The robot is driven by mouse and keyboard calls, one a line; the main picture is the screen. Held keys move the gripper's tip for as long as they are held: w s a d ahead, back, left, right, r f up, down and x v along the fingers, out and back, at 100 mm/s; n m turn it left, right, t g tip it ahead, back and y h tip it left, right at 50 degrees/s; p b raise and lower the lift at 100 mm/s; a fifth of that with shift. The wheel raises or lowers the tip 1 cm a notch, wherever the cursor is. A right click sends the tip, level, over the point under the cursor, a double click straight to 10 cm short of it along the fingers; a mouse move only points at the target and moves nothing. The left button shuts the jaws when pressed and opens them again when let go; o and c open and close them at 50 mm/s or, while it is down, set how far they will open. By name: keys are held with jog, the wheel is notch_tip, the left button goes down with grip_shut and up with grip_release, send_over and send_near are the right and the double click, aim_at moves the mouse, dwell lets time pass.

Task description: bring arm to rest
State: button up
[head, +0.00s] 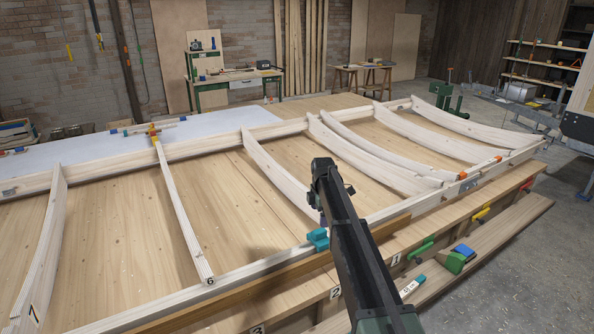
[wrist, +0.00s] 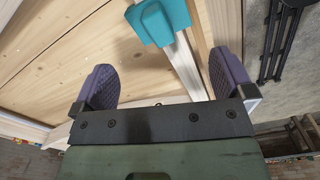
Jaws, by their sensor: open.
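My gripper (wrist: 160,85) is open and empty in the wrist view, its two purple pads wide apart. A teal block (wrist: 160,20) sits on a pale wooden rail just beyond the pads, apart from them. In the head view my dark arm reaches up from the bottom edge over the near rail of the wooden frame. The teal block (head: 318,239) shows there beside the arm, on the near rail (head: 245,268). The gripper's fingers are mostly hidden in the head view by the arm.
Curved pale ribs (head: 183,215) stand across the wooden table between the long rails. Coloured clamps, such as a green one (head: 420,248), sit along the near edge. A lower ledge (head: 480,246) holds a green and blue tool (head: 457,260). Open concrete floor lies at the right.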

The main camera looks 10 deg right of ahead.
jog(key=s+m, duration=1.9)
jog(key=s, duration=2)
jog(key=shift+m, duration=0.3)
